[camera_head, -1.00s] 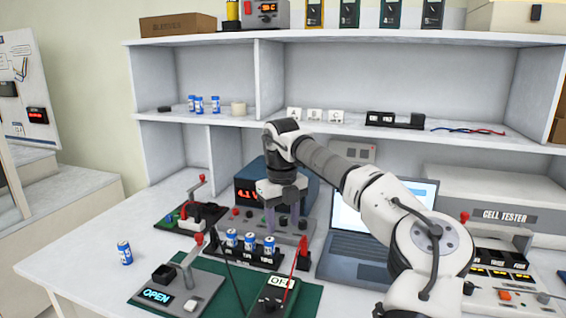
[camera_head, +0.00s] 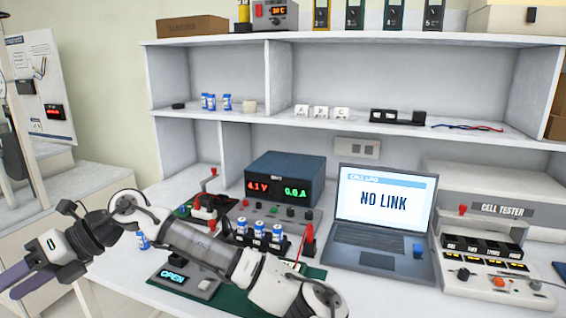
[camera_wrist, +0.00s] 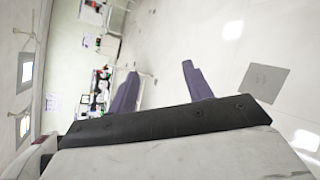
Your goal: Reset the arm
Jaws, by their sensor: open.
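My arm stretches across the front of the bench to the left in the head view. My gripper (camera_head: 22,280) is off the bench's left end, pointing left. In the wrist view my gripper (camera_wrist: 158,88) shows two purple-grey fingers spread wide apart with nothing between them. Beyond the fingers lie pale floor and, turned sideways, a wall and distant furniture. My forearm hides part of the bench front and of the green mat (camera_head: 232,302).
The bench holds a blue power supply (camera_head: 285,180), a laptop (camera_head: 385,215) reading NO LINK, a cell tester (camera_head: 490,270) and a rack of blue cells (camera_head: 259,232). A lone blue cell (camera_head: 143,241) stands close behind my arm. A shelf (camera_head: 350,125) runs above.

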